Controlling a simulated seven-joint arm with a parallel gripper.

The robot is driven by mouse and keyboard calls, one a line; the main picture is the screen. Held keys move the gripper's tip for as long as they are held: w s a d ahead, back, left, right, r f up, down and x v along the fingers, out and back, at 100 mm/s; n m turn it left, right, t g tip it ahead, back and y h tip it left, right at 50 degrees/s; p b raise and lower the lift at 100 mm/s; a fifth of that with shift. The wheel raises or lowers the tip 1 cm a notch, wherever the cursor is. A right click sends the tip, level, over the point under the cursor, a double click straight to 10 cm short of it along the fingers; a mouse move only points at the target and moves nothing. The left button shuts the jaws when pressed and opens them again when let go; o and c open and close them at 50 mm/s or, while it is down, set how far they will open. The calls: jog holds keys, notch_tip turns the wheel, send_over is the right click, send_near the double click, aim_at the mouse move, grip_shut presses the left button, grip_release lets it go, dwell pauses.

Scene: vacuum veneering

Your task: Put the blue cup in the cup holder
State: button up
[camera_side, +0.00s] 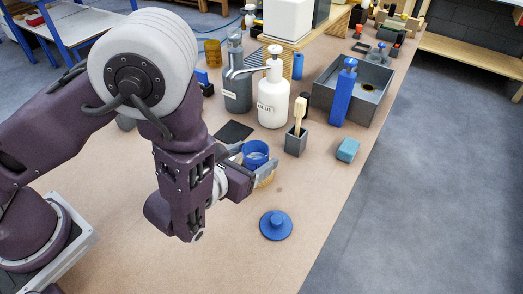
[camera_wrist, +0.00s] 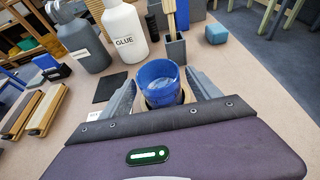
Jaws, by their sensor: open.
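A tan, round piece (camera_side: 266,181), which looks like the cup holder, shows low around the cup. The cup appears to sit in it, but my fingers hide much of the lower part, so how deep it sits is unclear.
A blue knobbed disc (camera_side: 276,226) lies in front. Behind stand a white glue bottle (camera_side: 272,100), a grey bottle (camera_side: 237,90) and a grey brush pot (camera_side: 296,142). A teal block (camera_side: 347,150) and grey bin (camera_side: 366,98) are to the right. The front right tabletop is clear.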

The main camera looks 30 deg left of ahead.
jog(key=v, duration=0.8)
jog(key=a+r+n+g+y, duration=0.1)
jog(key=a+r+n+y, duration=0.4)
jog(key=a, duration=0.3)
jog(key=a+r+n+g+y, duration=0.2)
jog(key=a+r+n+y, duration=0.3)
jog(key=a, duration=0.3)
jog(key=s+a+r+n+g, duration=0.2)
jog(key=s+a+n+g, duration=0.55)
jog(key=s+n, duration=0.5)
jog(key=s+d+n+g+h, duration=0.1)
jog(key=s+d+n+h, duration=0.4)
jog(key=n, duration=0.4)
jog(key=w+d+r+n+t+h, duration=0.2)
jog(key=d+r+n+t+h, duration=0.1)
jog(key=d+r+n+h, duration=0.1)
jog(key=shift+r+h, duration=0.5)
jog(key=shift+r, duration=0.3)
